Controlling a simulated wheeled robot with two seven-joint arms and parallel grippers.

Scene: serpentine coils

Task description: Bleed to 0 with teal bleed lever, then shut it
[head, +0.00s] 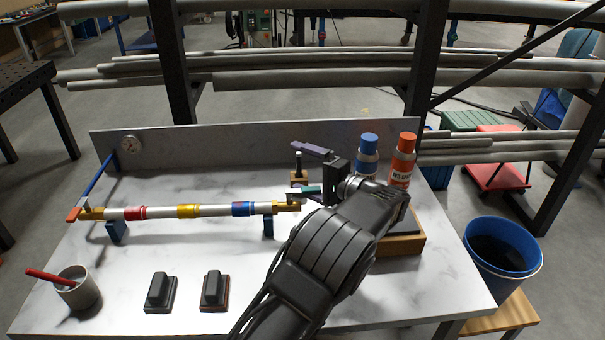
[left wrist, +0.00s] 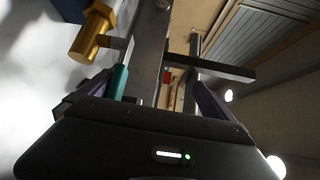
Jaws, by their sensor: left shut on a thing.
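The teal bleed lever (head: 309,189) sits by the brass fitting (head: 287,206) at the right end of the white pipe (head: 215,210). My left gripper (head: 309,172) is shut on the lever, its fingers hiding part of it. In the left wrist view the teal lever (left wrist: 119,82) lies along the left finger, close to the brass fitting (left wrist: 92,35). My right gripper is not in view.
Blue and orange bottles (head: 403,160) stand behind my left wrist. A grey cup with a red stick (head: 77,290) and two dark blocks (head: 214,291) stand at the front. The bench between is clear.

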